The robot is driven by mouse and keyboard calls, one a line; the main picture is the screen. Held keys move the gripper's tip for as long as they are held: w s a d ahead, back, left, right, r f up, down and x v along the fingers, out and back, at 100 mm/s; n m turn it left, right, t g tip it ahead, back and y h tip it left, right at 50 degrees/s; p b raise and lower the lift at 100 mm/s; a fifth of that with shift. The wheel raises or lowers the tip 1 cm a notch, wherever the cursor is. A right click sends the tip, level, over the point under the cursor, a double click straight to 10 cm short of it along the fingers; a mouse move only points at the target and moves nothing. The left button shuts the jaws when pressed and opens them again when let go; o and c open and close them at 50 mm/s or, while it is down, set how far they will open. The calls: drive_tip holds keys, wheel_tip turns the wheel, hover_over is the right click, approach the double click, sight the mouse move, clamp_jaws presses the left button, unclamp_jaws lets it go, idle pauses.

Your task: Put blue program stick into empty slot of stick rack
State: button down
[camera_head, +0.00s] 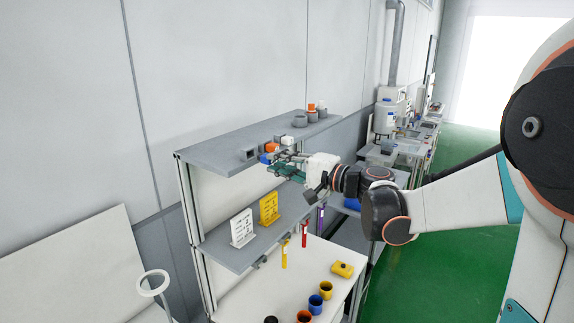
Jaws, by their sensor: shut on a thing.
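My gripper (272,163) is at the front edge of the upper grey shelf, its fingers pointing left. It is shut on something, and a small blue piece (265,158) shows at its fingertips. This looks like the blue program stick, but most of it is hidden or too small to make out. Below, a yellow stick (284,254), a red stick (304,235) and a purple stick (321,218) hang upright in a row along the front edge of the middle shelf. The rack holding them is hard to make out, and I cannot tell which slot is empty.
The upper shelf (215,152) bears an orange block (271,147), a grey block (249,154) and several others near the gripper. White (242,228) and yellow (269,208) plates stand on the middle shelf. Cups, including a blue one (316,304), and a yellow object (342,269) are on the white table.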

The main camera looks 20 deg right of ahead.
drive_tip(key=shift+w+a, duration=0.35)
drive_tip(key=shift+w, duration=0.15)
drive_tip(key=shift+w+a+b, duration=0.1)
drive_tip(key=shift+b, duration=0.5)
idle(1.2)
drive_tip(key=shift+x, duration=1.35)
drive_tip(key=c, duration=1.4)
unclamp_jaws()
drive_tip(key=v, duration=1.2)
